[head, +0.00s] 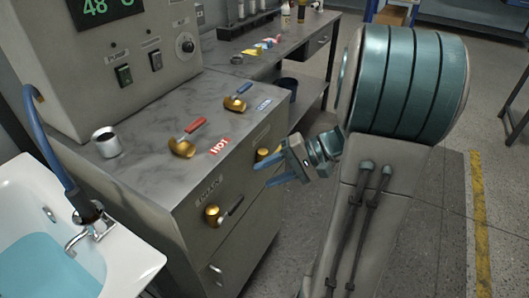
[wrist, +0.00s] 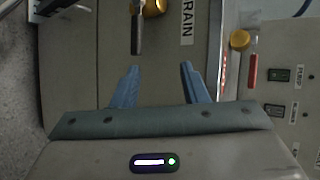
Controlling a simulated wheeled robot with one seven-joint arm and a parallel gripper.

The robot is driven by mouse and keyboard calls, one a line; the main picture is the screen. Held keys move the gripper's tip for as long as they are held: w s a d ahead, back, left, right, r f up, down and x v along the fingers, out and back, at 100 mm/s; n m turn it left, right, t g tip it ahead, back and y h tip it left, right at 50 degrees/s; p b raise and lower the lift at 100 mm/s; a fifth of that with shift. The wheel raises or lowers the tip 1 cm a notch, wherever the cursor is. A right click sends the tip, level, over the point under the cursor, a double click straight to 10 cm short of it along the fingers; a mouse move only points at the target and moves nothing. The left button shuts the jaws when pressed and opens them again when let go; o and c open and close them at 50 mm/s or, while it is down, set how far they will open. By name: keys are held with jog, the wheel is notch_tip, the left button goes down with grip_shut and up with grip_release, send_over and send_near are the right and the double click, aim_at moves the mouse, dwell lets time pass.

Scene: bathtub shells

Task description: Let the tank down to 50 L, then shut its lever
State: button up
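The tank (head: 120,270), a white tub with blue water, stands at the lower left, partly cut off. The drain lever (head: 213,214) has a brass body and a dark handle, on the cabinet's front face under a DRAIN label (head: 208,186). Its handle points up and right. In the wrist view the drain lever's handle (wrist: 137,35) is ahead of my gripper (wrist: 160,68), its brass body cut off at the top. In the head view my gripper (head: 262,174) is open and empty, right of the drain lever and apart from it.
The green display (head: 105,10) shows 48; the rest of its reading is cut off. The red-handled HOT lever (head: 184,148) and a blue-handled lever (head: 236,102) sit on the countertop. Another brass fitting (head: 262,154) is beside my gripper. A metal cup (head: 107,142) stands near the tub.

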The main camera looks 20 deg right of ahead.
jog(key=w+d+f+m+t+y+b, duration=0.1)
jog(key=w+d+f+m+t+b, duration=0.15)
jog(key=d+f+t, duration=0.45)
jog(key=m+t+h+b, duration=0.1)
jog(key=m+t+b, duration=0.1)
jog(key=t+b, duration=0.15)
send_near(278, 149)
jog(key=x, duration=0.6)
jog(key=f+b+x, duration=0.1)
jog(key=x, duration=0.3)
grip_shut()
